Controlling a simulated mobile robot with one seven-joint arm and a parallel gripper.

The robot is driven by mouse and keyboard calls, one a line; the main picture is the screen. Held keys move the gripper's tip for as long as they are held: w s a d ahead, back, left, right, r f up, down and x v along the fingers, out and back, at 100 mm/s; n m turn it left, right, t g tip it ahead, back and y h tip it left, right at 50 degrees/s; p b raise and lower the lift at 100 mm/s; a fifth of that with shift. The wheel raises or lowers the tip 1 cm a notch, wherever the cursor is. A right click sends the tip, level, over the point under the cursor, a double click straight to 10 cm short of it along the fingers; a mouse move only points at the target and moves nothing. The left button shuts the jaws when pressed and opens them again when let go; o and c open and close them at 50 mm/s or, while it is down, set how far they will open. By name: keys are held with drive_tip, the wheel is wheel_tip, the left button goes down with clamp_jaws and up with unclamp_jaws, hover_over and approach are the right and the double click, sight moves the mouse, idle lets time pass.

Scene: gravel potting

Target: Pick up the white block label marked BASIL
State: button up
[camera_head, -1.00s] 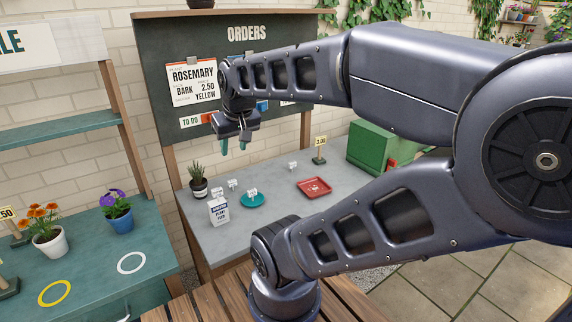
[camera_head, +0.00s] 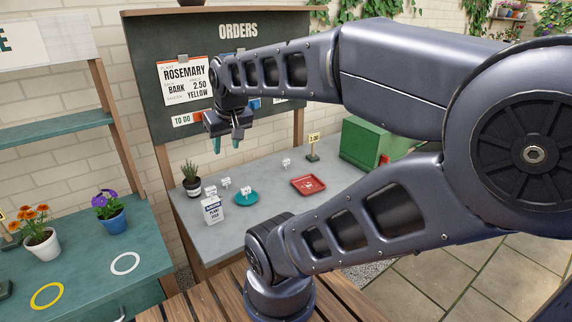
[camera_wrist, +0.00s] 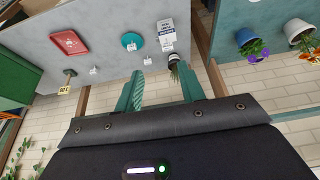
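Several small white block labels stand on the grey table; their lettering is too small to read, so I cannot tell which says BASIL. In the head view one label (camera_head: 211,191) is by the potted plant, one (camera_head: 226,182) is to its right, one (camera_head: 246,191) is at the teal saucer (camera_head: 247,198), and another (camera_head: 286,162) is farther back. The wrist view also shows labels near the saucer (camera_wrist: 131,37) and one apart (camera_wrist: 94,70). My gripper (camera_head: 226,145) is open and empty, above the table; its teal fingers (camera_wrist: 161,88) are spread in the wrist view.
A potted plant (camera_head: 191,181) and a plant-shop sign (camera_head: 212,211) stand close to the labels. A red tray (camera_head: 308,185), a price sign (camera_head: 313,148) and a green box (camera_head: 362,143) are to the right. The orders board (camera_head: 240,60) rises behind. Flower pots (camera_head: 112,220) stand on the left bench.

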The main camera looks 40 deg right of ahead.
drive_tip(key=shift+o, duration=0.5)
drive_tip(key=shift+w, duration=0.15)
drive_tip(key=w+d+f+m, duration=0.1)
drive_tip(key=w+d+m, duration=0.4)
drive_tip(key=w, duration=0.7)
drive_tip(key=m+g+h, duration=0.4)
drive_tip(key=m+h, duration=0.1)
drive_tip(key=m, duration=0.7)
approach(285, 160)
drive_tip(key=d+f, duration=0.2)
drive_tip(key=x, duration=1)
drive_tip(key=shift+a+f, duration=0.2)
drive_tip(key=shift+a, duration=0.2)
clamp_jaws()
